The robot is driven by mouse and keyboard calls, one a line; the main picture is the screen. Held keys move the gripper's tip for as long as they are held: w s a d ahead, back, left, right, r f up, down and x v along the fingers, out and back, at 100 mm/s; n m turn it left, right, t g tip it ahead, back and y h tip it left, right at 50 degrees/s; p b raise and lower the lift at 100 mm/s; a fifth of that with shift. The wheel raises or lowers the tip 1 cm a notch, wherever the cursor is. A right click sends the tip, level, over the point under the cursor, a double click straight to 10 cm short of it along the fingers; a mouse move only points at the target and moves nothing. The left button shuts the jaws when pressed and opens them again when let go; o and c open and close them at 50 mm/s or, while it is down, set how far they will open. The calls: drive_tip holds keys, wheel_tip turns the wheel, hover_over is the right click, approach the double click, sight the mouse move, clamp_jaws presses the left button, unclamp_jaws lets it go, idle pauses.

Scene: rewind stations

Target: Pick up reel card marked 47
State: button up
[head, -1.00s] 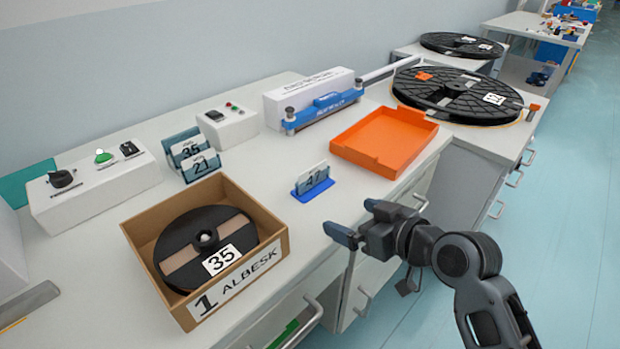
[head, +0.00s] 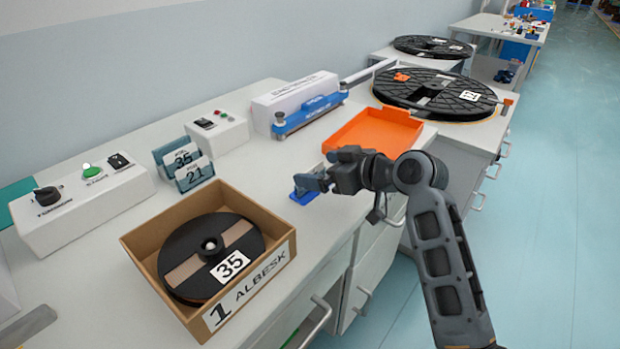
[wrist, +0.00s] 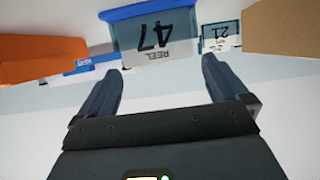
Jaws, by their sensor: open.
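The reel card marked 47 (wrist: 157,38) stands in its blue holder (wrist: 160,9) in the wrist view, where it appears upside down. My gripper (wrist: 157,78) is open, and the card is just beyond and between its two fingertips. In the head view my gripper (head: 322,178) is at the blue holder (head: 304,196) near the front edge of the bench. There it hides most of the card, so I cannot tell whether the fingers touch it.
A cardboard box (head: 283,235) with a reel marked 35 (head: 209,256) stands at left. Cards 35 and 21 (head: 190,176) stand in a rack behind. An orange tray (head: 376,134) lies just beyond my gripper. Large black reels (head: 437,94) sit further back.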

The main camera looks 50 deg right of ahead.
sight(311, 169)
drive_tip(key=shift+f+x, duration=0.25)
drive_tip(key=shift+x, duration=1.7)
drive_tip(key=shift+s+d, duration=0.1)
drive_tip(key=shift+s, duration=0.05)
drive_tip(key=shift+c, duration=0.4)
drive_tip(key=c, duration=0.6)
